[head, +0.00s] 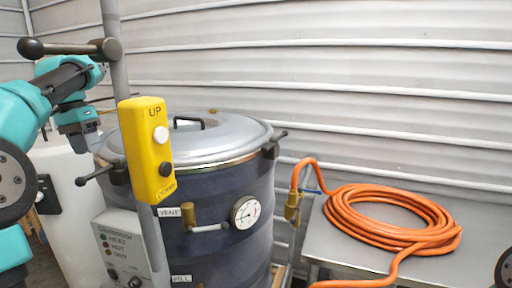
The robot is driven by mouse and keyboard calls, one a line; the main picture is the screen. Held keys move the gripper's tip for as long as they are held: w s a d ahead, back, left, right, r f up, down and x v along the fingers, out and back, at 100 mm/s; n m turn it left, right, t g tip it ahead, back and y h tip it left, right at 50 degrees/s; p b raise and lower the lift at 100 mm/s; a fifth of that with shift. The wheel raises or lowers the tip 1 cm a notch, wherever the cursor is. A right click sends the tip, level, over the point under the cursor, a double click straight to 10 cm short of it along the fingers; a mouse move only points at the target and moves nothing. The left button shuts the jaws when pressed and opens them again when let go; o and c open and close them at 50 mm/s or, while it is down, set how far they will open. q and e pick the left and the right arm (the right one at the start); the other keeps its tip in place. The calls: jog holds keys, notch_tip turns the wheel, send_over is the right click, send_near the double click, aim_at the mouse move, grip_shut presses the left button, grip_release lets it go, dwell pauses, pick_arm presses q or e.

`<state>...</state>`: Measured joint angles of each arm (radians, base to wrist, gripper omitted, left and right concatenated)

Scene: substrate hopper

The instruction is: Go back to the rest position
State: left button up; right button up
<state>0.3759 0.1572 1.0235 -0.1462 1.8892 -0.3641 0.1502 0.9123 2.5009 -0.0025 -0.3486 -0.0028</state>
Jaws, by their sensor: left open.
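My left arm comes in from the left, teal and black, and bends down at the wrist. My right gripper is not in view.
A yellow UP pendant (147,150) hangs on the grey post (112,60), which has a black-knobbed lever (75,48). A control box (122,250) sits below. A coiled orange hose (390,218) lies on a metal table (345,248) at right. A corrugated wall stands behind.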

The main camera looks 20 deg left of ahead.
pick_arm(q)
jog(key=shift+d+f, duration=0.2)
jog(key=shift+f, duration=0.75)
jog(key=shift+d+f, duration=0.2)
jog(key=shift+f, duration=0.8)
jog(key=shift+d+f, duration=0.2)
jog(key=shift+f, duration=0.75)
jog(key=shift+r, duration=0.1)
